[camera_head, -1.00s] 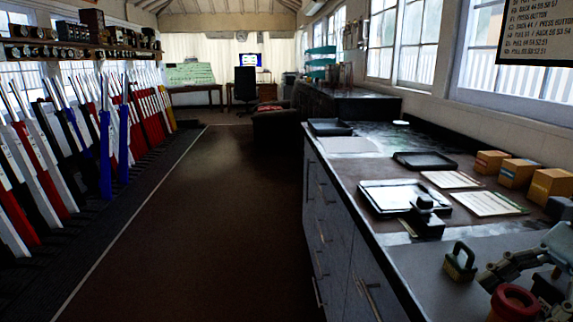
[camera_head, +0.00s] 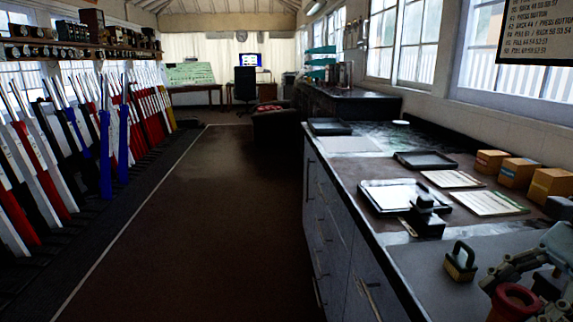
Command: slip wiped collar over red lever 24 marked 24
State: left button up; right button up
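A red ring-shaped piece (camera_head: 514,300), possibly the collar, is at the bottom right, partly cut off by the frame edge. My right gripper (camera_head: 520,275) comes in from the right edge, close above and beside the red piece. I cannot tell whether it touches or grips it. Several red levers (camera_head: 150,118) stand in the lever frame along the left wall, among white, black and blue ones. Their numbers are too small to read, so I cannot pick out lever 24. My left gripper is not in view.
The counter (camera_head: 400,262) runs along the right. It carries a brass-coloured block with a handle (camera_head: 460,262), a black stamp-like object (camera_head: 427,215), a tray (camera_head: 390,208), papers (camera_head: 488,203) and several boxes (camera_head: 517,169). The floor (camera_head: 210,230) between counter and levers is clear.

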jog(key=shift+r+p, duration=1.45)
jog(key=shift+r, duration=2.8)
